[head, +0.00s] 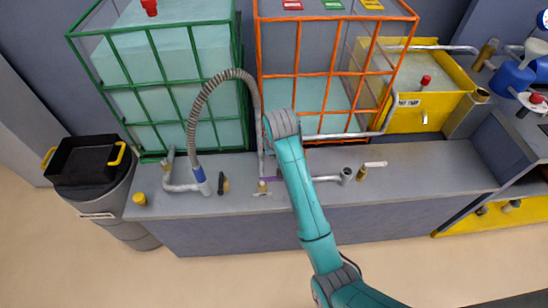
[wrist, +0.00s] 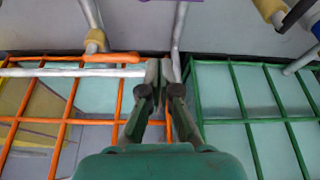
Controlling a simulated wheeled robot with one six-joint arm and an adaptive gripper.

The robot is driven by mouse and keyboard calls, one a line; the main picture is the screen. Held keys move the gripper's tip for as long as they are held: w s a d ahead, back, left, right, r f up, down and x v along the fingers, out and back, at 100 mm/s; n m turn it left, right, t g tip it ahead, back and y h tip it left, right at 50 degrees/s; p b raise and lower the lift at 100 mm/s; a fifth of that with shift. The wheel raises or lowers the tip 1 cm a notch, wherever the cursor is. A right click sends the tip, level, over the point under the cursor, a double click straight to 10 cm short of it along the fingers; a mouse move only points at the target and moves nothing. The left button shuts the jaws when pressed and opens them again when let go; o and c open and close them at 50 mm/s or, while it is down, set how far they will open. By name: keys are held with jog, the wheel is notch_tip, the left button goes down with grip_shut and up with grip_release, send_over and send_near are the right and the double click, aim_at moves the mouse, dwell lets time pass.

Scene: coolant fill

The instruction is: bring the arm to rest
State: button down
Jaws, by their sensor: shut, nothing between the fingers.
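My gripper (wrist: 165,70) shows in the wrist view, with its dark fingers drawn together and nothing between them. It is in front of the gap between the orange cage (wrist: 68,122) and the green cage (wrist: 245,120). In the head view my teal arm rises from the bottom right across the counter (head: 420,170), its upper end in front of the orange cage (head: 297,55). The gripper itself is hidden behind the arm there.
The green cage (head: 150,80) holds a pale tank on the left. A ribbed hose (head: 192,120) arches down to the counter. Pipes and valves stand along the counter. A yellow tank (head: 415,120) is at the right; a black tray (head: 85,160) sits on a bin at the left.

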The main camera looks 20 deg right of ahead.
jog(key=shift+v, duration=0.9)
jog(key=s+f+t, duration=0.3)
jog(key=s+f, duration=0.7)
jog(key=f, duration=0.1)
jog(key=s+a+f+n+t, duration=0.1)
jog(key=s+a+f+t, duration=0.15)
jog(key=s, duration=1.15)
jog(key=s+r+t, duration=0.2)
jog(key=s+r, duration=0.7)
jog(key=s, duration=0.3)
jog(key=s+r+n+t, duration=0.1)
jog(key=s+r+t, duration=0.2)
jog(key=s+r, duration=0.6)
jog(key=s, duration=0.3)
jog(key=shift+a+r+y, duration=0.3)
jog(key=shift+r+y, duration=0.05)
jog(key=shift+y, duration=0.05)
